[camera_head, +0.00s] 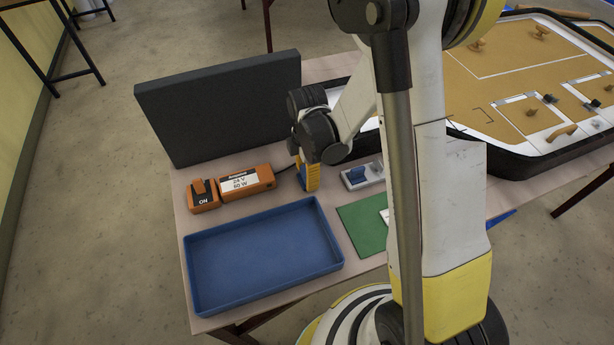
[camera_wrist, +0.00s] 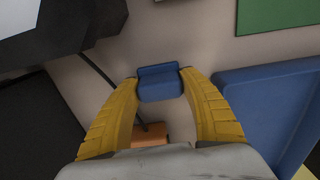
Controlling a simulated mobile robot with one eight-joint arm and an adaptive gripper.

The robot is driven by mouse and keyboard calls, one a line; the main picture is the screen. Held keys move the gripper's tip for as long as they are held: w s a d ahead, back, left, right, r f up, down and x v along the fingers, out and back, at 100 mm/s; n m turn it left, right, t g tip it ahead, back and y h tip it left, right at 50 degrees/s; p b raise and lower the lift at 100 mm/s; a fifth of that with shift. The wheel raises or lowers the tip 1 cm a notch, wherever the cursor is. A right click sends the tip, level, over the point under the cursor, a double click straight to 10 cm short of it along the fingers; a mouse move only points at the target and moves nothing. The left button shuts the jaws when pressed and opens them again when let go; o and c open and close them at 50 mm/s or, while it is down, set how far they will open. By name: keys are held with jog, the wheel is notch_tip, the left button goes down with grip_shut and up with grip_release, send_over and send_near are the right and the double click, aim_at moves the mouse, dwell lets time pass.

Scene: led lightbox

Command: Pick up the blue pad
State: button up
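A small blue pad (camera_wrist: 160,84) with a raised back edge shows between my fingertips in the wrist view. My gripper (camera_wrist: 160,78) has its two yellow fingers on either side of the pad, right at its side edges. Whether they press on it or only flank it cannot be told. In the head view my gripper (camera_head: 308,180) points down close to the table, right of the orange power box, and the pad is hidden there.
A blue tray (camera_head: 190,270) lies in front of my gripper. An orange power box (camera_head: 247,182) and an orange switch (camera_head: 203,196) are to its left. A dark panel (camera_head: 220,105) stands behind. A green board (camera_head: 360,230) lies to the right. A cable (camera_wrist: 95,68) runs nearby.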

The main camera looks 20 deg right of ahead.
jog(key=c, duration=0.5)
jog(key=shift+r+p, duration=0.3)
jog(key=shift+r, duration=0.15)
jog(key=r, duration=0.1)
jog(key=r+p, duration=0.2)
jog(key=r, duration=0.1)
jog(key=shift+s, duration=0.25)
jog(key=s+r+p, duration=0.1)
jog(key=s+r, duration=0.1)
jog(key=s, duration=0.1)
jog(key=s+d+r+p, duration=0.1)
jog(key=s+r, duration=0.1)
jog(key=s, duration=0.2)
jog(key=s+r+p, duration=0.1)
jog(key=s+r, duration=0.1)
jog(key=s, duration=0.2)
jog(key=shift+d, duration=0.2)
